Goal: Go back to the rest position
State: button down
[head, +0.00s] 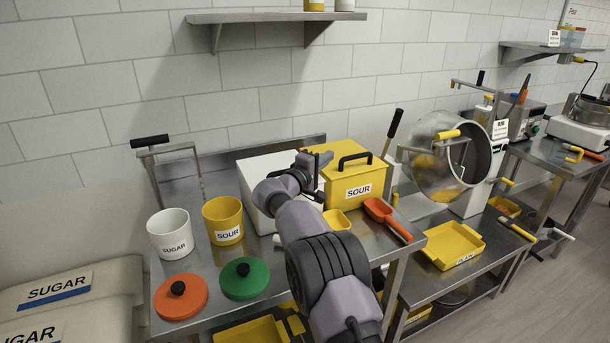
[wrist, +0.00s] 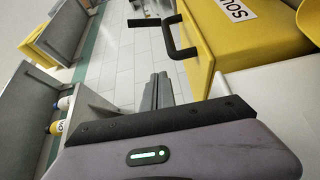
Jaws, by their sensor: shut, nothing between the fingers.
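My arm reaches up over the steel table in the head view. My gripper (head: 322,160) is in front of the yellow SOUR bin (head: 343,188), near its lid and its black handle (head: 355,157). In the wrist view my gripper (wrist: 158,88) has its two dark fingers together, with nothing between them. The yellow bin (wrist: 228,50) lies to the right of the fingers in that view, its handle close by. My wrist hides part of the white box (head: 249,183). I cannot tell whether the gripper touches the bin.
A white SUGAR tub (head: 172,235), a yellow SOUR tub (head: 222,220), and orange (head: 180,297) and green lids (head: 244,279) stand at left. An orange scoop (head: 386,215) lies at right. A yellow tray (head: 453,246) sits before the tilted steel drum (head: 438,155). A wall shelf (head: 275,17) hangs above.

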jog(key=p+v, duration=0.2)
jog(key=v, duration=1)
jog(key=s+d+r+m+g, duration=0.4)
jog(key=s+d+g, duration=0.2)
jog(key=s+d, duration=0.4)
jog(key=s+d+m+g+y, duration=0.2)
jog(key=s+d, duration=0.2)
jog(key=s, duration=0.4)
jog(key=s+d+m+g+y, duration=0.2)
jog(key=s+d, duration=0.2)
jog(key=s, duration=0.4)
jog(key=s+a+f+m+y, duration=0.1)
jog(key=s+a+m+y, duration=0.2)
jog(key=s, duration=0.7)
jog(key=s+a+f+m+t+y, duration=0.1)
jog(key=s+a+m+y, duration=0.2)
jog(key=s+a+y, duration=0.3)
jog(key=s, duration=0.5)
jog(key=shift+s+a+f+m, duration=0.15)
jog(key=shift+a+m, duration=0.15)
